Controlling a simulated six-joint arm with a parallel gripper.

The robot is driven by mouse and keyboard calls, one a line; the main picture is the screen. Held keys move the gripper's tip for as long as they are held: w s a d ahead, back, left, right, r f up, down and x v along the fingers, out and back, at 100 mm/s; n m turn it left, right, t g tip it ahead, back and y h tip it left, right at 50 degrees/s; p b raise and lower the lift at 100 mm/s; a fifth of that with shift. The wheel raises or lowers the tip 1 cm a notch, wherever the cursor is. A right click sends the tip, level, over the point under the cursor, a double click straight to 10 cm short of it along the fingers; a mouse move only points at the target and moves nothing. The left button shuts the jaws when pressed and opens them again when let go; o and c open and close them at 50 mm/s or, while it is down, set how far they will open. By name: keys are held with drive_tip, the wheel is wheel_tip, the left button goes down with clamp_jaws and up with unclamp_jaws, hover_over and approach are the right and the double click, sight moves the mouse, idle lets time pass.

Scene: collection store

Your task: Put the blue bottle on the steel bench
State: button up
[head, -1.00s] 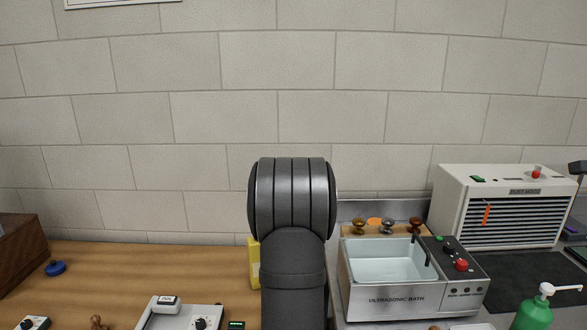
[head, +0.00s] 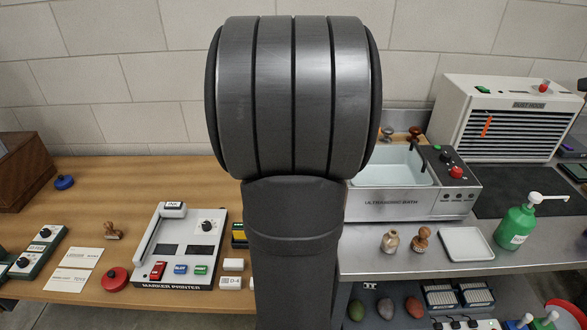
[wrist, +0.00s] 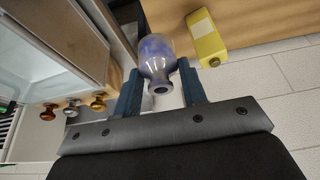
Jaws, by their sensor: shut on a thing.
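The blue bottle (wrist: 157,50), a glassy blue-and-white vessel with a narrow neck, sits between the two blue fingers of my gripper (wrist: 160,85) in the wrist view. My gripper is shut on it, with the bottle's mouth pointing toward the camera side. In the head view my dark arm hides the gripper and bottle. The steel bench (head: 366,264) is on the right in the head view, beside the wooden bench (head: 110,185). I cannot tell how high the bottle is above either surface.
A yellow container (wrist: 206,40) is close to the held bottle. Bare steel shows along the front.

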wheel_tip(320, 180, up, 4)
drive_tip(key=shift+f, duration=0.1)
drive_tip(key=w+d+r+m+h, duration=0.1)
drive_tip(key=w+d, duration=0.2)
drive_tip(key=d, duration=0.7)
drive_tip(key=w+d+r+m, duration=0.15)
drive_tip(key=w+d, duration=0.25)
drive_tip(key=d, duration=0.6)
drive_tip(key=w+d+m+h, duration=0.1)
drive_tip(key=w+d+m, duration=0.15)
drive_tip(key=d, duration=0.75)
drive_tip(key=s+d+m, duration=0.2)
drive_tip(key=s+d, duration=0.1)
drive_tip(key=d, duration=1.7)
drive_tip(key=s+d+f+m+g+h, duration=0.1)
drive_tip(key=s+d+f, duration=0.1)
drive_tip(key=s+d, duration=0.35)
drive_tip(key=s+d+f+m+g, duration=0.1)
drive_tip(key=s+d, duration=0.2)
drive_tip(key=d, duration=0.6)
drive_tip(key=shift+t, duration=0.3)
drive_tip(key=f, duration=1.7)
drive_tip(key=shift+a+f, duration=0.25)
drive_tip(key=shift+a, duration=0.05)
drive_tip(key=shift+f, duration=0.35)
drive_tip(key=o, duration=1.2)
